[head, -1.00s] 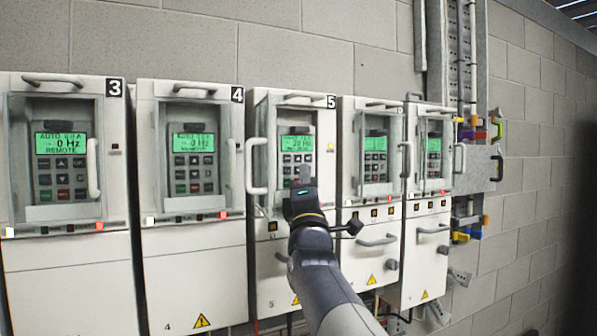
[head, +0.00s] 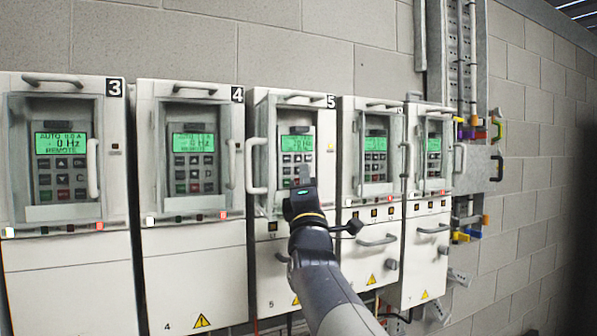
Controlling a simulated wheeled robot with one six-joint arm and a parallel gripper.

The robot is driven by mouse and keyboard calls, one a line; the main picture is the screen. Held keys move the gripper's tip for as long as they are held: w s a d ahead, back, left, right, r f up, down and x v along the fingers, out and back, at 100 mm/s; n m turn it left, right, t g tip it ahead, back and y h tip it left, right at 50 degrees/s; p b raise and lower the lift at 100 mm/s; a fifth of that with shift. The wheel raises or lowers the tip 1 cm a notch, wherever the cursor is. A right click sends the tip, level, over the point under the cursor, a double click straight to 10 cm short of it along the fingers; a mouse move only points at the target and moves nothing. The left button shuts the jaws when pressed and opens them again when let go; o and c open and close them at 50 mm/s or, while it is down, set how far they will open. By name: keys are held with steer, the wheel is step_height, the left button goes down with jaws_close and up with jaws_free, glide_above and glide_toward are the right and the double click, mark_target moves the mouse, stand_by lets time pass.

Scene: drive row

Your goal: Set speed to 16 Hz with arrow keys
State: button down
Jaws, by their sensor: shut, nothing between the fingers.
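The drive cabinet numbered 5 (head: 276,240) stands in the middle of the row. Its green display (head: 297,144) is lit, but its digits are too blurred to read surely. Below the display is a keypad (head: 290,171) of small dark keys. My gripper (head: 304,176) is shut and empty, with its fingertips in front of the lower right part of this keypad. It hides some of the keys there. I cannot tell whether the fingertips touch a key.
Drives 3 (head: 68,240) and 4 (head: 192,240) stand to the left, with projecting handles. Two more drives (head: 374,230) stand to the right. A white handle (head: 257,167) juts out left of the drive 5 keypad. A cable rack (head: 468,130) runs up the wall.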

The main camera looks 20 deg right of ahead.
steer(key=shift+w, duration=0.15)
steer(key=shift+w, duration=0.3)
steer(key=shift+w, duration=0.35)
stand_by(0.7)
stand_by(0.3)
steer(key=shift+s+b, duration=0.65)
steer(key=shift+s, duration=0.15)
steer(key=shift+w, duration=0.15)
steer(key=shift+w, duration=0.3)
